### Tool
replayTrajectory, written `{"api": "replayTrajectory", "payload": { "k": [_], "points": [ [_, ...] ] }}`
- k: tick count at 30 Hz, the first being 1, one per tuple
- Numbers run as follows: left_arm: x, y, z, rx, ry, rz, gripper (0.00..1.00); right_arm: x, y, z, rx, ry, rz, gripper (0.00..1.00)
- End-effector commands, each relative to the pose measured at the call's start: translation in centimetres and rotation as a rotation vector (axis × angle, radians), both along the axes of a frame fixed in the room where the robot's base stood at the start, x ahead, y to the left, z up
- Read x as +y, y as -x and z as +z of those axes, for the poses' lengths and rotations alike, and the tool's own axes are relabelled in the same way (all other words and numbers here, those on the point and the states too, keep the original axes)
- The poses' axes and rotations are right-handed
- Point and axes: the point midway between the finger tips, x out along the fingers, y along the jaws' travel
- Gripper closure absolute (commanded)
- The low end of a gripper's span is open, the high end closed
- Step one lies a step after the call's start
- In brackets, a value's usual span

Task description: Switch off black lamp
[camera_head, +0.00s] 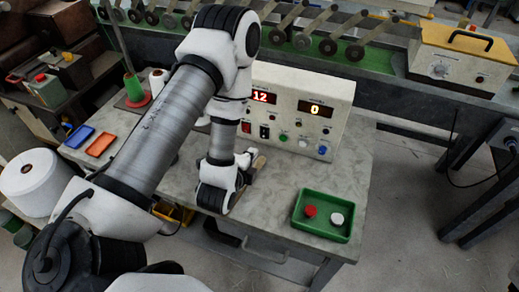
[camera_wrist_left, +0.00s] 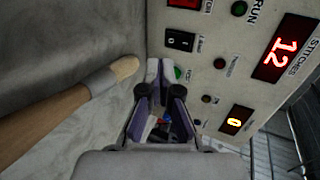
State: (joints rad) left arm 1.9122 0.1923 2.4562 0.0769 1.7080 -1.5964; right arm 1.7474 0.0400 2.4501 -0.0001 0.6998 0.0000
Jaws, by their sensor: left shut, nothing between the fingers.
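The control box (camera_head: 300,85) stands at the back of the table. Its black rocker switch (camera_head: 264,131) sits between a red rocker and a green button. In the left wrist view the black rocker (camera_wrist_left: 180,41) shows white marks and a small label I cannot read surely; which side is pressed is unclear. My left gripper (camera_wrist_left: 160,70) is shut and empty, its fingertips close to the panel beside the green button (camera_wrist_left: 178,73), a little below the black rocker in that picture. Contact cannot be told. In the head view my arm hides most of the fingers.
A wooden-handled tool (camera_wrist_left: 60,120) lies beside the gripper. Red displays (camera_head: 262,97) read 12 and 0. A green tray (camera_head: 320,232) with a red and a white piece stands front right. Blue (camera_head: 79,136) and orange (camera_head: 101,145) trays lie left. The table's middle right is clear.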

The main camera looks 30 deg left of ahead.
Motion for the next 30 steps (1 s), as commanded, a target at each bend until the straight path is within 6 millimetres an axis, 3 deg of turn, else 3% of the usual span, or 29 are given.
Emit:
{"api": "replayTrajectory", "payload": {
  "k": [6,10,30],
  "points": [
    [1.0,-4.3,-0.6,-0.005,-0.001,-0.001,1.0,0.0,-0.1,1.6,-0.003,0.0,0.0,0.6],
    [1.4,-6.0,-1.0,-0.003,0.0,-0.001,1.0,0.0,-0.1,2.0,-0.003,0.0,0.0,0.6],
    [1.7,-7.2,-1.6,-0.001,-0.001,-0.001,1.0,0.0,-0.1,2.1,-0.003,0.0,0.0,0.6]
  ]
}}
